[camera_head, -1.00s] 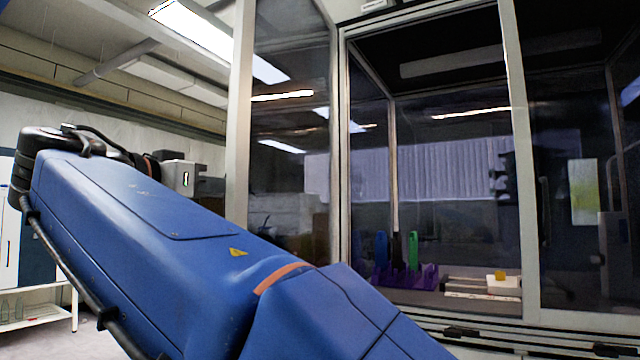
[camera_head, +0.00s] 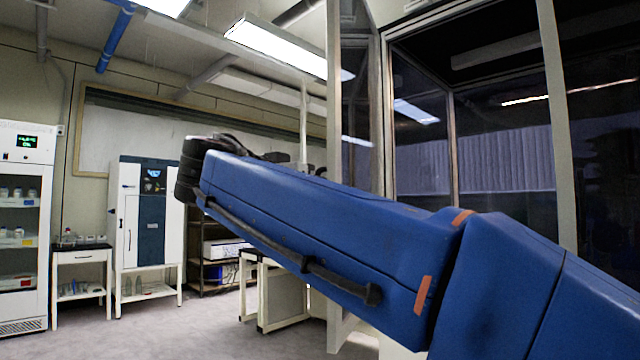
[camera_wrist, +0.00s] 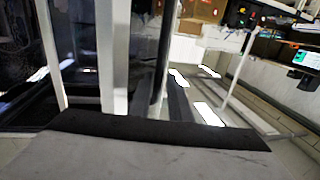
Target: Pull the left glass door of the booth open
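The left glass door (camera_head: 357,115) of the booth stands swung outward, with its pale frame edge upright. It appears narrow in the head view, and my arm hides its middle. The booth's opening (camera_head: 500,135) shows to the right of it. My gripper is mostly hidden behind my blue arm in the head view, close to the door's outer edge. I cannot tell whether it touches the door. In the wrist view, a pale block with a dark edge fills the bottom, pale upright frame posts (camera_wrist: 114,60) stand beyond it, and no fingertips can be made out.
A white cabinet (camera_head: 145,225), a small side table (camera_head: 82,256) and a glass-fronted fridge (camera_head: 22,225) stand at the left. A white bench (camera_head: 285,290) stands behind my arm. The floor (camera_head: 190,330) at the lower left is clear.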

